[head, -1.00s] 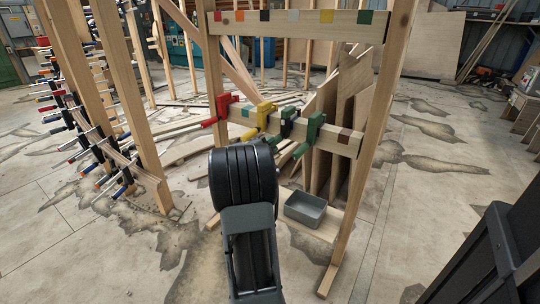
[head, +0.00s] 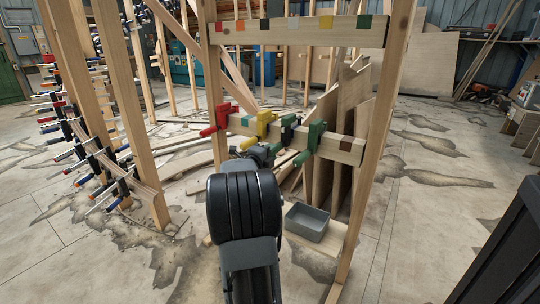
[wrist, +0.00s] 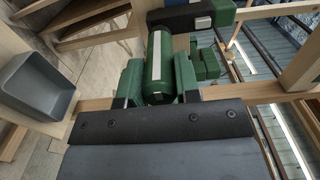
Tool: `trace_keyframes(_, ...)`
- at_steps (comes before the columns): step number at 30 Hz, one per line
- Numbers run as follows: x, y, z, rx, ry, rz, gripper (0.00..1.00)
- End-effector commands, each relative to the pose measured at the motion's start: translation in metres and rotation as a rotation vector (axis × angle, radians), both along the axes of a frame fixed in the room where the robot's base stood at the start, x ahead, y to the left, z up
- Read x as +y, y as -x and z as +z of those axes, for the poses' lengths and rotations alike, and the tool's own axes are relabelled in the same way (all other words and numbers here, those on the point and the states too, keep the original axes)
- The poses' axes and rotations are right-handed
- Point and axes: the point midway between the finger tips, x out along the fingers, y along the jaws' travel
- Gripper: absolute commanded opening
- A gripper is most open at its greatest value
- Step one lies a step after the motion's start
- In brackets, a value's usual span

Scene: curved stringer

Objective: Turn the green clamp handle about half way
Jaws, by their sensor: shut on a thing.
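A green cylindrical handle (wrist: 160,65) with a white stripe fills the upper middle of the wrist view. My gripper (wrist: 158,88) is shut on it, one jaw on each side. A black bar with white and green patches (wrist: 195,17) crosses beyond the handle. In the head view, my gripper (head: 264,154) is at the wooden beam by the dark clamp (head: 288,128) and the green clamp (head: 314,134). My arm hides part of the contact there. The green clamp's own handle (head: 300,158) slants down to the left.
A yellow clamp (head: 264,125) and a red clamp (head: 217,120) sit left on the same beam (head: 340,148). A grey bin (head: 307,221) stands below right and shows in the wrist view (wrist: 35,85). A wooden post (head: 372,150) rises on the right.

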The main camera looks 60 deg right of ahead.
Motion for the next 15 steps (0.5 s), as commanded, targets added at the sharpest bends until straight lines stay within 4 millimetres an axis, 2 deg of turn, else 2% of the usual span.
trace_keyframes(7, -0.0001, 0.0002, 0.0003, 0.000, 0.000, 0.000, 0.07)
trace_keyframes(8, -0.0001, 0.0002, 0.0003, 0.000, 0.000, -0.001, 0.32)
trace_keyframes(15, -0.0001, 0.0000, 0.0002, 0.001, 0.000, 0.000, 0.55)
